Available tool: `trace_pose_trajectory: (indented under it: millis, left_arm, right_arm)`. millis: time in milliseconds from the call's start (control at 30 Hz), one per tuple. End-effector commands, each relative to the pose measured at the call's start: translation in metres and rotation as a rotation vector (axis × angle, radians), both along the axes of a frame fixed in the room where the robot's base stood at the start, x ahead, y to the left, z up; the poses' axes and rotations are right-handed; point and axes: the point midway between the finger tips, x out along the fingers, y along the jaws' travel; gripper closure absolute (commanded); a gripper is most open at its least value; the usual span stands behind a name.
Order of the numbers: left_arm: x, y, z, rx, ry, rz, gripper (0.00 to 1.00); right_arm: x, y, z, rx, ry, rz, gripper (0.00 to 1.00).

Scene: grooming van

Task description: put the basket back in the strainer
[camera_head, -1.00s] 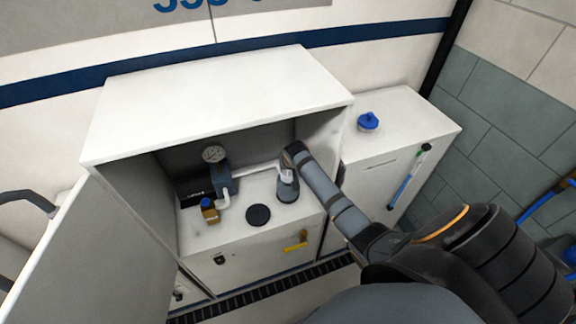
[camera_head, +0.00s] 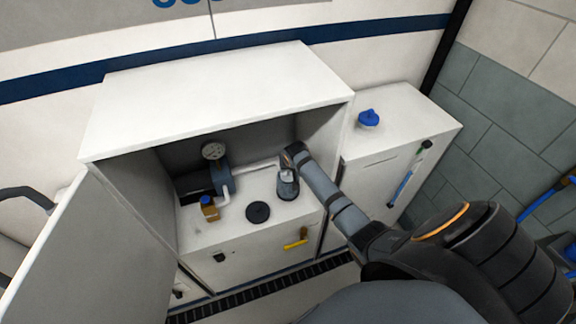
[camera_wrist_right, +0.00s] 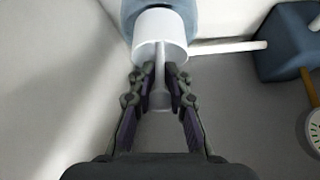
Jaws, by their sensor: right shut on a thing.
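The basket (camera_wrist_right: 160,32) is a white cup with a thin stem, seen in the right wrist view. My right gripper (camera_wrist_right: 161,88) is shut on that stem. The strainer (camera_head: 287,190) is a small blue-grey pot on the shelf inside the open cabinet; its body also shows beyond the basket in the wrist view (camera_wrist_right: 190,14). In the head view the gripper (camera_head: 288,172) is directly over the strainer's mouth, with a bit of white between. How deep the basket sits in the strainer I cannot tell. My left gripper is not in view.
A black round lid (camera_head: 258,212) lies beside the strainer. A blue-grey pump (camera_head: 222,178) with a gauge (camera_head: 213,151) and white pipe stands left of it. The cabinet (camera_head: 215,100) roof and right side wall are close around my arm. Its door (camera_head: 95,255) hangs open at left.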

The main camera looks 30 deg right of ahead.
Motion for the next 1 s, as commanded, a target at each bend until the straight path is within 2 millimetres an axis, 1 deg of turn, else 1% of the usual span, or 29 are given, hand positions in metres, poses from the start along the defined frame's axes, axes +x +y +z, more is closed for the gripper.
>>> trace_pose_trajectory:
  millis: [100,1000]
  left_arm:
    - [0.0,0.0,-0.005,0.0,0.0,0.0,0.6]
    - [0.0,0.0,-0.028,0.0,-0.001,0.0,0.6]
  right_arm:
    - [0.0,0.0,-0.006,0.0,0.0,0.0,1.0]
    - [0.0,0.0,-0.043,0.0,0.0,0.0,1.0]
